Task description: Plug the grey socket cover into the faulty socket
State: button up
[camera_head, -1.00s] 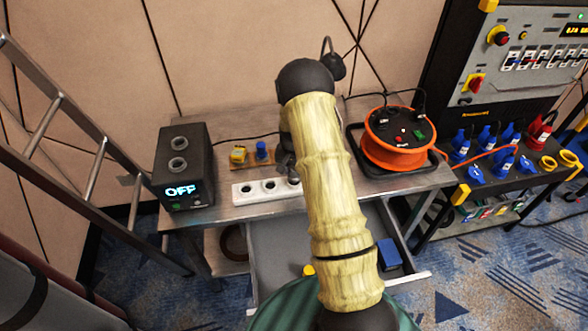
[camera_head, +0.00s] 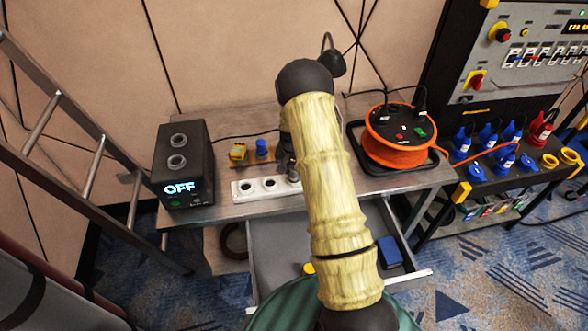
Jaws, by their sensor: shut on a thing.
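A white socket strip (camera_head: 260,195) lies along the front of the table. Two of its dark round sockets show, and its right end is at my gripper and arm. My gripper (camera_head: 290,170) points down at this right end, partly hidden by my arm. It is shut on a small grey piece, which looks like the grey socket cover (camera_head: 293,179), right at the strip's right-hand socket. Whether the cover is seated or just above the socket cannot be told. Which socket is faulty cannot be told.
A black box (camera_head: 184,190) reading OFF stands at the left. Yellow (camera_head: 238,151) and blue (camera_head: 262,148) plugs sit behind the strip. An orange cable reel (camera_head: 392,150) stands at the right. An open drawer (camera_head: 275,245) juts out below the table.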

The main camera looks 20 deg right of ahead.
jog(key=o, duration=1.2)
jog(key=shift+c, duration=0.2)
jog(key=shift+o, duration=0.3)
jog(key=o, duration=0.3)
jog(key=shift+o, duration=0.2)
jog(key=shift+r, duration=0.1)
jog(key=shift+r+p, duration=1.85)
jog(key=shift+r, duration=0.95)
jog(key=shift+w+r, duration=0.1)
jog(key=shift+d, duration=0.15)
